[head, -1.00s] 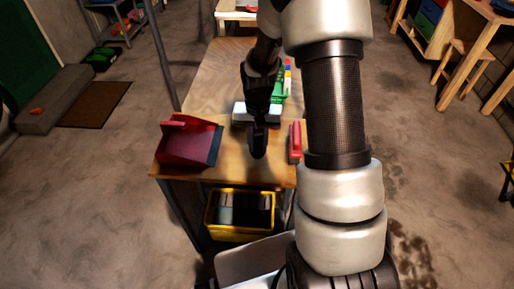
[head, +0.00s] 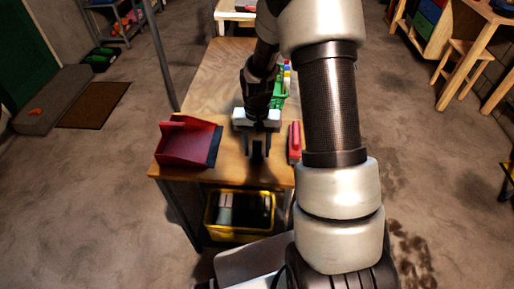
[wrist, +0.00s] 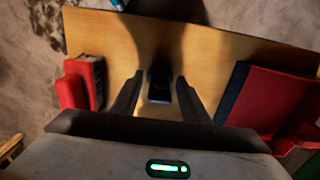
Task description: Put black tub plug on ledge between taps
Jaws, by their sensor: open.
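My gripper (head: 257,153) points down over the near part of the wooden table (head: 215,90), between a red dustpan and a red brush. Its two fingers are apart. The wrist view shows the open gripper (wrist: 160,97) with a small dark thing (wrist: 159,78) between the fingers. It may be the black tub plug, but its shape is unclear and I cannot tell whether a finger touches it. In the head view my gripper and the shadow hide that spot. I see no taps or ledge in these views.
The red dustpan (head: 186,142) lies left of my gripper, the red brush (head: 295,142) right. A green basket (head: 281,92) with coloured things stands behind. A yellow crate (head: 211,222) sits below the tabletop. Bare wood lies at the table's far left.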

